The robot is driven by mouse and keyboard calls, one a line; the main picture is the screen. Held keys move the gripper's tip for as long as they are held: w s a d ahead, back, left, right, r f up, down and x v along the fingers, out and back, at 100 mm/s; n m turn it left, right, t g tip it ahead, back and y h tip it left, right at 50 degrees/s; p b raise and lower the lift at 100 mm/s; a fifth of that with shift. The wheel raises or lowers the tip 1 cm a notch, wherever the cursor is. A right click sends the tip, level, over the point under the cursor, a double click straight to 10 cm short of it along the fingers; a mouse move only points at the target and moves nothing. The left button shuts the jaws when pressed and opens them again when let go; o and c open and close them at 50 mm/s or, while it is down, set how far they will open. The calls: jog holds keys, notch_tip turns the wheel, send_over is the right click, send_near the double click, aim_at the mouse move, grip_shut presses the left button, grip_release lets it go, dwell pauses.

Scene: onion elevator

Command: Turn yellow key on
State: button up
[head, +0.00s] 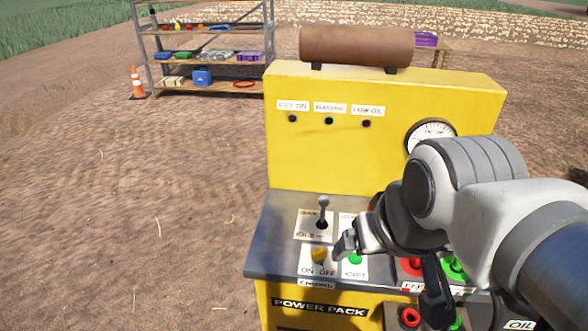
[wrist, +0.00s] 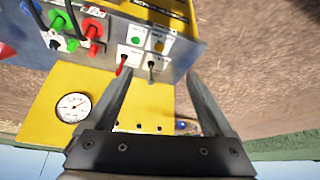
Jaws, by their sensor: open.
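The small yellow key (head: 319,254) stands on a white plate marked ON and OFF, on the sloped grey panel of the yellow power pack (head: 385,150). It also shows in the wrist view (wrist: 159,46), beyond the gap between my fingertips. My gripper (wrist: 158,78) is open and empty, with its fingers spread wide. It hangs above the panel, apart from the key. In the head view my arm comes in from the right, with my gripper right of the key. Which label the key points to is too small to tell.
A throttle lever (head: 323,210) rises behind the key. A green start button (head: 355,258) sits right of it. Red and green connectors (wrist: 90,30) lie farther along the panel. A gauge (head: 431,136) is on the upright face. A shelf (head: 205,60) and cone (head: 136,82) stand behind. Left ground is clear.

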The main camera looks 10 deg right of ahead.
jog(key=shift+w, duration=0.2)
jog(key=shift+c, duration=1.1)
jog(key=w+n, duration=0.1)
jog(key=w, duration=0.1)
jog(key=w+n+g+h, duration=0.1)
jog(key=w+n, duration=0.1)
jog(key=w+f+n, duration=0.1)
jog(key=n, duration=0.1)
jog(key=shift+w+a+g+b, duration=0.1)
jog(key=shift+w+g+b, duration=0.2)
jog(key=shift+w+g, duration=0.1)
jog(key=shift+c, duration=1.1)
jog(key=n+g+h+b, duration=0.1)
jog(key=n+g+h, duration=0.2)
jog(key=n, duration=1.3)
send_over(318, 251)
jog(key=s+a, duration=0.2)
jog(key=a, duration=0.4)
notch_tip(318, 251, down, 15)
jog(key=x, duration=0.5)
jog(key=b+x, duration=0.1)
jog(key=x, duration=0.5)
jog(key=b+x, duration=0.1)
jog(key=x, duration=0.5)
jog(key=shift+w+d+r, duration=0.1)
jog(key=shift+w, duration=0.3)
grip_shut()
